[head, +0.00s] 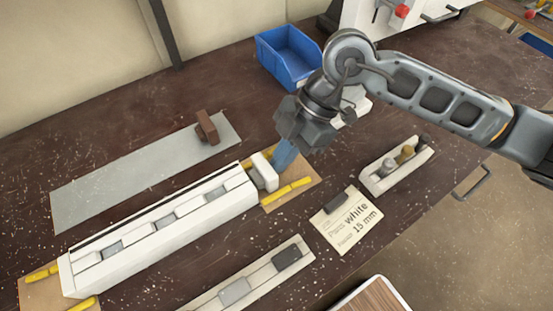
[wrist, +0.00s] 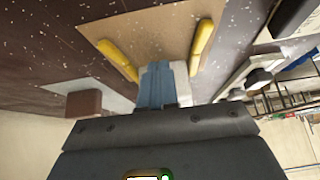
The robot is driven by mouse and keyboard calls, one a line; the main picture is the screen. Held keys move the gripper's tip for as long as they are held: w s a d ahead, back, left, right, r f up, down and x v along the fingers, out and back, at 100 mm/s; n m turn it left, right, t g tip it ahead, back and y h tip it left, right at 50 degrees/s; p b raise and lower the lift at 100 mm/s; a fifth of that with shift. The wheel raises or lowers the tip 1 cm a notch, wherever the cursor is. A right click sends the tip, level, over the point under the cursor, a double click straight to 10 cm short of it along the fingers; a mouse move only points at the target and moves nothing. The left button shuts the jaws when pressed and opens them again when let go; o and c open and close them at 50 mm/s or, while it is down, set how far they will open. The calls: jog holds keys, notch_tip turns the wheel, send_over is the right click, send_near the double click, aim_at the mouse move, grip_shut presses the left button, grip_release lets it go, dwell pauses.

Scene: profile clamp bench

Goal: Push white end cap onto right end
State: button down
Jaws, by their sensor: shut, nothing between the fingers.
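A long white profile (head: 160,232) with grey pieces along its top lies across the bench at the left. The white end cap (head: 263,172) is at its right end, in line with it; I cannot tell whether any gap is left between them. My gripper (head: 281,164) is shut and empty, its blue fingers just right of the cap, touching it or nearly so. In the wrist view the shut fingers (wrist: 157,70) hide most of a white part (wrist: 181,82), probably the cap.
Yellow clamp bars (head: 287,191) flank the right end on a tan board. A card reading "white 15 mm" (head: 346,222) and a holder with several pegs (head: 385,180) stand to the right. A blue bin (head: 272,62) is behind. A brown block (head: 206,128) sits on a grey plate (head: 110,180).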

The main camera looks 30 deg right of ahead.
jog(key=shift+a, duration=0.7)
jog(key=shift+a+p, duration=0.35)
jog(key=shift+a, duration=0.2)
dwell(0.4)
jog(key=shift+d, duration=0.1)
jog(key=shift+d, duration=0.95)
notch_tip(320, 180, up, 8)
jog(key=p, duration=0.6)
dwell(0.4)
